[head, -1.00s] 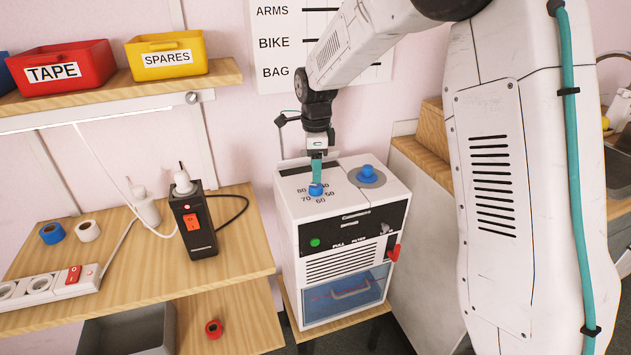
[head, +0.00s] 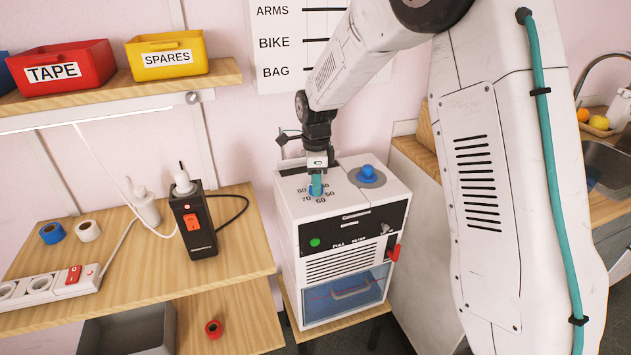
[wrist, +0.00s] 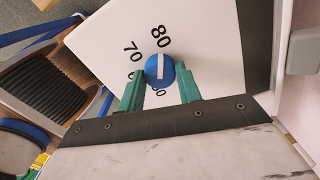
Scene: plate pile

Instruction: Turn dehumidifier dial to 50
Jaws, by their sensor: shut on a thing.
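The dehumidifier (head: 345,270) is a white box with a black front panel. Its blue dial (wrist: 152,73) is on top, with a white line across it and numbers around it. In the wrist view, the line runs up and down, one end towards the 80. A number below the dial is partly hidden, and I cannot tell which end of the line is the pointer. My gripper (head: 316,187) points down at the dial from above. Its teal fingers lie on both sides of the dial, shut on it.
A second blue knob (head: 367,173) on a grey disc stands close to the right of my gripper. A red lever (head: 394,252) sticks out at the dehumidifier's right side. A workbench (head: 120,270) with a black switch box (head: 195,222) is to the left; a cabinet (head: 425,220) is to the right.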

